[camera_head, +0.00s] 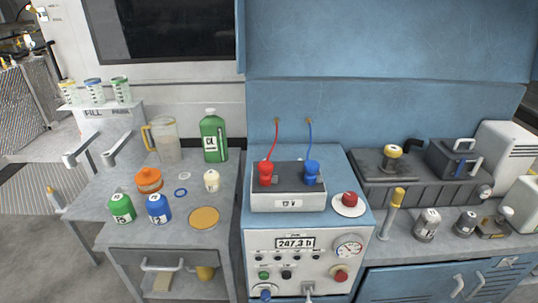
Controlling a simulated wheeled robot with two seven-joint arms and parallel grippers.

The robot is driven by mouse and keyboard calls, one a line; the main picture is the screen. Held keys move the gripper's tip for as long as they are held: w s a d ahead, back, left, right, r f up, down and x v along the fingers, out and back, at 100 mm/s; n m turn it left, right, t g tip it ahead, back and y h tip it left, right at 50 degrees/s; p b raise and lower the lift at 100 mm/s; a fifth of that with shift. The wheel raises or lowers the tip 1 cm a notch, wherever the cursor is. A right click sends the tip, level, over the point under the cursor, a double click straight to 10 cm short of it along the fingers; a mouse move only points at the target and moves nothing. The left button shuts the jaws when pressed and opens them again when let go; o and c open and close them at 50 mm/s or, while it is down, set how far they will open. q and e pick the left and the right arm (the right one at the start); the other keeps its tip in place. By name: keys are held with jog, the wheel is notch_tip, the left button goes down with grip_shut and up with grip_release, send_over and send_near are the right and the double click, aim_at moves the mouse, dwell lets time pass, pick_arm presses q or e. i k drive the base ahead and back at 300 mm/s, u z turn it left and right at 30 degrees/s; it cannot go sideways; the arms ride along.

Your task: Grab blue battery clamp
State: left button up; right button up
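The blue battery clamp (312,172) stands upright on the right side of the top of a grey battery-like box (288,201) labelled 12 V. A blue cable (309,140) runs from it up to the blue back panel. A red clamp (266,173) with a red cable stands on the left side of the same box. Both clamps are apart from each other. Neither of my grippers shows in this view.
A red button on a white disc (349,204) sits right of the box. Below is a control panel (301,259) with a gauge. Left is a grey cart (120,238) with bottles and a jug (163,142). Right is a bench with a yellow-topped tool (396,205) and canisters.

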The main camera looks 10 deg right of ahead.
aim_at(312, 166)
jog(key=z, duration=0.25)
jog(key=i, duration=1)
jog(key=z, duration=0.6)
